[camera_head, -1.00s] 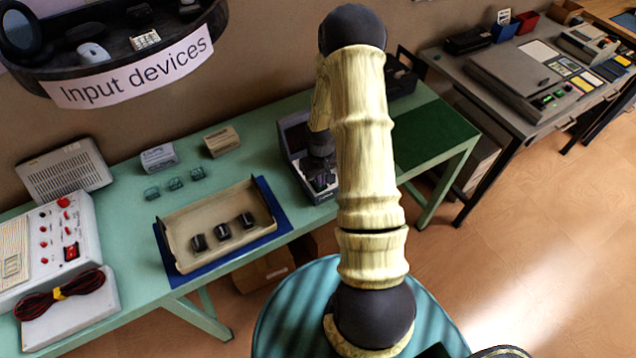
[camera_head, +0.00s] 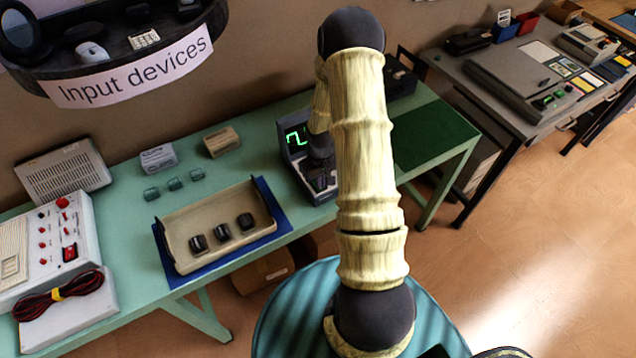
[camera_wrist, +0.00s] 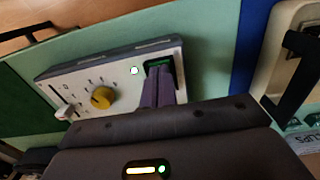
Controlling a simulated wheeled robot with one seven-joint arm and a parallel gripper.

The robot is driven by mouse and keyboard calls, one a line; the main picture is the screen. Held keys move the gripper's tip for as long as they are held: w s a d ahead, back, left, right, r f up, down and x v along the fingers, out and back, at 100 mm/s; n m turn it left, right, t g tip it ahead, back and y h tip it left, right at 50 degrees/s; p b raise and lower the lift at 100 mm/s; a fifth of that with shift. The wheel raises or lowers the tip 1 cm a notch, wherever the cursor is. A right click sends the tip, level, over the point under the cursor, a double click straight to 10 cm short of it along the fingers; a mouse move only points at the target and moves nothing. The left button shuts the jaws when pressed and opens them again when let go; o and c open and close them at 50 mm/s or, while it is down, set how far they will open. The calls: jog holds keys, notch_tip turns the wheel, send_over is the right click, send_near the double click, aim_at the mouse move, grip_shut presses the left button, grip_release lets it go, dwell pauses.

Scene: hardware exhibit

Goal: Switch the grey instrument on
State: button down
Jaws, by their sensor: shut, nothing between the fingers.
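The grey instrument (camera_head: 292,152) stands on the green table, partly hidden behind my arm in the head view. Its screen shows a bright green square trace. In the wrist view its light front panel (camera_wrist: 125,80) has a yellow knob (camera_wrist: 102,97), a slider at the left, a small lit white-red lamp (camera_wrist: 134,71) and a green-lit rocker switch (camera_wrist: 160,65). My gripper (camera_wrist: 158,82) is shut and empty, its fingertips at the rocker switch, covering its lower part. I cannot tell whether they still touch it. In the head view my gripper (camera_head: 318,180) is low over the instrument's front.
Left of the instrument, a beige tray (camera_head: 177,227) with several dark knobs lies on a blue mat (camera_head: 264,190). A white device (camera_head: 82,235) with red controls and a coiled cable stands farther left. A dark green mat (camera_head: 430,135) lies clear at the table's right.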

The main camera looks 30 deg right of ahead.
notch_tip(320, 180, up, 7)
jog(key=p, duration=0.5)
dwell(0.3)
jog(key=shift+f, duration=0.1)
dwell(0.4)
jog(key=s+a+r+t, duration=0.1)
jog(key=s+a+r, duration=0.3)
jog(key=r, duration=0.3)
jog(key=s+a+r, duration=0.4)
jog(key=a+r, duration=0.1)
jog(key=r, duration=0.2)
jog(key=s+a+r+t, duration=0.1)
jog(key=s+a+r, duration=0.3)
jog(key=r, duration=0.4)
jog(key=shift+s+a+t, duration=0.3)
jog(key=shift+r, duration=0.1)
jog(key=shift+w, duration=0.1)
